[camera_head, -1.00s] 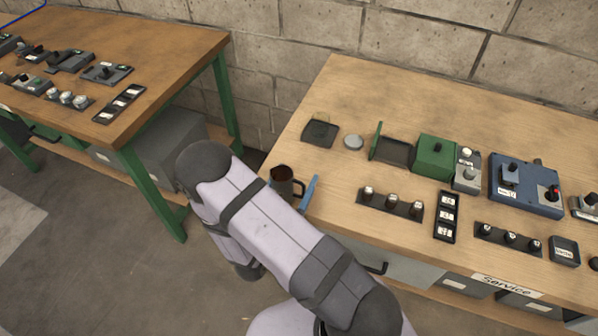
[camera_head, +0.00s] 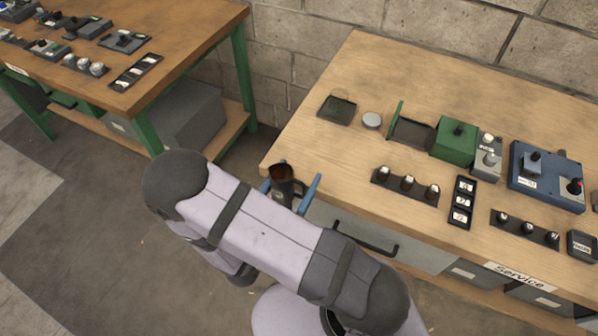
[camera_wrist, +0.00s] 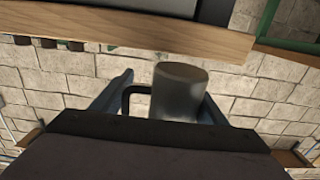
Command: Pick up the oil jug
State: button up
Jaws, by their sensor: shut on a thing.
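The oil jug (camera_head: 283,188) is a dark vessel with a brown inside and a side handle. It hangs upright near the left front corner of the right workbench (camera_head: 345,70), apparently just off its front edge. My gripper (camera_head: 291,183) is shut on it, with one blue finger on each side. In the wrist view the jug (camera_wrist: 180,92) shows as a grey cylinder with its dark handle to the left, between the fingers of my gripper (camera_wrist: 168,92). My arm hides part of the jug's lower side in the head view.
The right bench holds a dark square tray (camera_head: 337,109), a round grey disc (camera_head: 372,120), a green box (camera_head: 454,138), a blue control box (camera_head: 545,177) and knob strips. A grey drawer (camera_head: 350,232) with a black handle is below. Another bench (camera_head: 165,30) stands left, beyond a floor gap.

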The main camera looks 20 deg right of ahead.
jog(key=shift+s+a, duration=0.3)
jog(key=shift+s+a, duration=0.1)
jog(key=shift+s, duration=0.05)
dwell(0.3)
